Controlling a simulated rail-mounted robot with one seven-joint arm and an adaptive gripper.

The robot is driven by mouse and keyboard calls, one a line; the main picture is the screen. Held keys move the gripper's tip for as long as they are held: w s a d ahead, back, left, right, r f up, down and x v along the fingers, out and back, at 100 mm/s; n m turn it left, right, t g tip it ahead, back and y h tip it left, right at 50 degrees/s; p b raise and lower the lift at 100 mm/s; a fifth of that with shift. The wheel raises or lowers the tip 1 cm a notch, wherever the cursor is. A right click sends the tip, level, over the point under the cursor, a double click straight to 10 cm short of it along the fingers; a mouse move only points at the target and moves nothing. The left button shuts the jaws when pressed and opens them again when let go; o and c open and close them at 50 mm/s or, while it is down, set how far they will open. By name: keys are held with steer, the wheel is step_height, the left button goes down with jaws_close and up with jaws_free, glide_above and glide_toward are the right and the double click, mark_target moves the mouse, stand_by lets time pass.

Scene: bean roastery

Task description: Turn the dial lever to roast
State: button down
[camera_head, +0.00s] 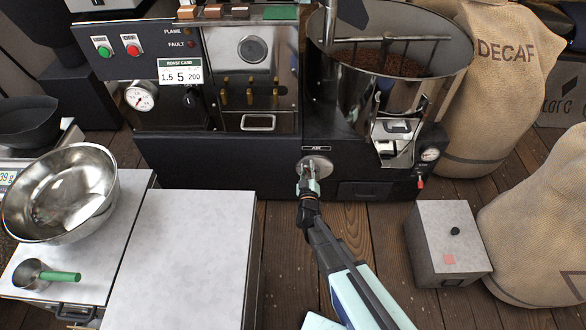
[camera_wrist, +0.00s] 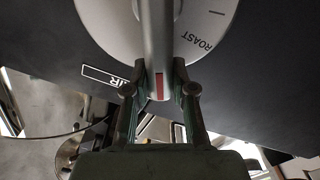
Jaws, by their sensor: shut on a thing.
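The dial (camera_head: 317,168) is a round, light metal disc on the black front of the roaster, by a label reading AIR. In the wrist view the dial face (camera_wrist: 205,25) fills the top, with the word ROAST printed right of the lever. The dial lever (camera_wrist: 157,45) is a grey bar with a red mark near its end. My gripper (camera_wrist: 158,100) is shut on the lever, one finger on each side. In the head view my gripper (camera_head: 308,183) is at the dial and hides most of the lever.
The roaster's drum (camera_head: 380,55) rises above the dial. A grey box (camera_head: 447,240) with a black knob stands right of my arm, beside burlap sacks (camera_head: 490,80).

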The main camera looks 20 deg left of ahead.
steer(key=shift+a, duration=0.1)
stand_by(0.4)
steer(key=c, duration=1)
jaws_free()
steer(key=shift+o, duration=0.2)
steer(key=v, duration=1.2)
